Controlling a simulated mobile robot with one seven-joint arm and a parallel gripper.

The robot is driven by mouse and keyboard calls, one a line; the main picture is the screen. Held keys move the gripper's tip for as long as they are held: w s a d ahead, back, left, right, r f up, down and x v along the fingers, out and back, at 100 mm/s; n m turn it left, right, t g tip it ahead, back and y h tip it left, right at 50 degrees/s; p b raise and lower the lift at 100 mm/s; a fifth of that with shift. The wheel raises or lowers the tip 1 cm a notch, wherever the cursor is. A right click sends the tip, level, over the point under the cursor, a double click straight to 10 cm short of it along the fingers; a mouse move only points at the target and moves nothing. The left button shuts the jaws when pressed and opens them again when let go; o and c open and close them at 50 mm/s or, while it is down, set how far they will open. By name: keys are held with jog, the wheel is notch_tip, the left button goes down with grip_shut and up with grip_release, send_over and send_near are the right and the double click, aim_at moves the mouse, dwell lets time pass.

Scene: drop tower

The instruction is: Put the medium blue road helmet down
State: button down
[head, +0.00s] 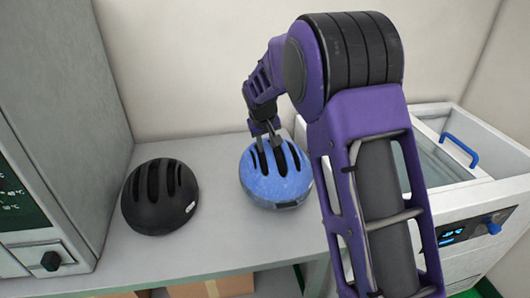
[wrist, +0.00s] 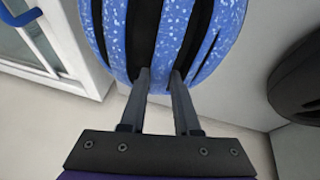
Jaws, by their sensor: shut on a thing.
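The blue road helmet (head: 276,175), speckled with white and with dark vents, is at the right part of the grey bench top. My gripper (head: 266,140) is above it, with its fingers reaching into the vents. In the wrist view the helmet (wrist: 165,30) fills the top middle, and the two fingers of my gripper (wrist: 160,80) are shut on a rib between two vents. The helmet looks upright. I cannot tell whether its underside touches the bench.
A black helmet (head: 160,196) sits on the bench (head: 205,250) to the left. A grey cabinet (head: 60,110) stands at the far left. A white water bath (head: 480,200) with a blue handle stands at the right. Bench space between the helmets is clear.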

jog(key=shift+f, duration=1.15)
jog(key=shift+f, duration=0.25)
jog(key=c, duration=0.6)
grip_release()
jog(key=shift+r, duration=0.1)
jog(key=shift+c, duration=0.2)
jog(key=shift+r, duration=0.25)
jog(key=v, duration=1.1)
jog(key=shift+r+p, duration=0.4)
